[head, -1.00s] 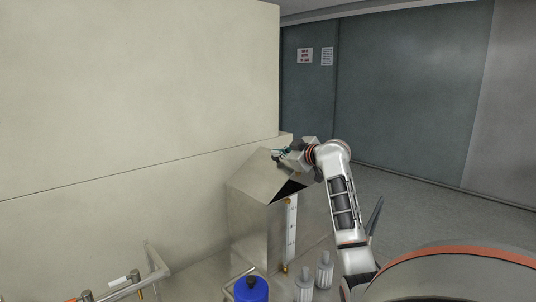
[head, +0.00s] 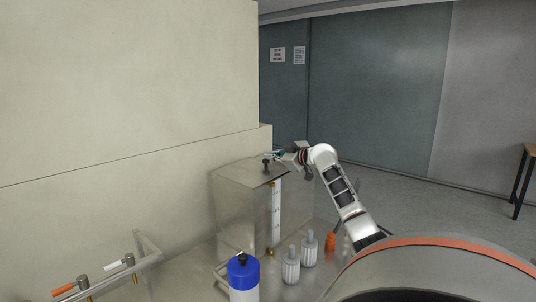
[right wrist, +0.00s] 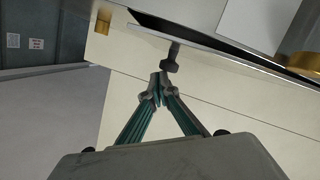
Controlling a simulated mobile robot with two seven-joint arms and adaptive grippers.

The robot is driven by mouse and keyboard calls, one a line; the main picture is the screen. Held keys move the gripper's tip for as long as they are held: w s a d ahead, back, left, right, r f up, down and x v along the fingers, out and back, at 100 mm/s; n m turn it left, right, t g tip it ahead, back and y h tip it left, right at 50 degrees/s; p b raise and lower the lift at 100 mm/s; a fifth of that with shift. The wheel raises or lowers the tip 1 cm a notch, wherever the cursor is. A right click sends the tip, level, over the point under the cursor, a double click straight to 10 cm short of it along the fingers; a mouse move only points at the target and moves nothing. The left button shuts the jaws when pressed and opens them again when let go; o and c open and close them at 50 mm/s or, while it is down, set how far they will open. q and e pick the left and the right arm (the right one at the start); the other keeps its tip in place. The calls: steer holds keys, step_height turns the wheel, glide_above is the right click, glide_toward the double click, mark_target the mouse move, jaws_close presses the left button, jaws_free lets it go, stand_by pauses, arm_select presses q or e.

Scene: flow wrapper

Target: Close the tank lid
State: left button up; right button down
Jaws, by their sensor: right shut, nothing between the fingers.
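The steel tank (head: 240,212) stands against the cream machine wall. Its lid (head: 238,174) lies nearly flat over the top, with a black knob (head: 266,163) upright near its right side. In the right wrist view the lid (right wrist: 205,47) shows edge-on, with a dark gap along part of its edge, so it looks not quite flush. The knob (right wrist: 170,62) is just beyond my fingertips. My right gripper (head: 277,154) is shut and empty, beside the knob at the lid's far right; it also shows in the right wrist view (right wrist: 157,88). My left gripper is out of view.
A blue-capped bottle (head: 242,272), grey cylinders (head: 291,266) and an orange item (head: 330,241) stand in front of the tank. Pipes with an orange-handled valve (head: 65,288) are at the lower left. Open floor (head: 420,200) lies to the right.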

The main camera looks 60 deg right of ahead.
steer(key=shift+d+f, duration=0.15)
steer(key=shift+f, duration=0.4)
steer(key=shift+m, duration=0.3)
steer(key=shift+f, duration=0.2)
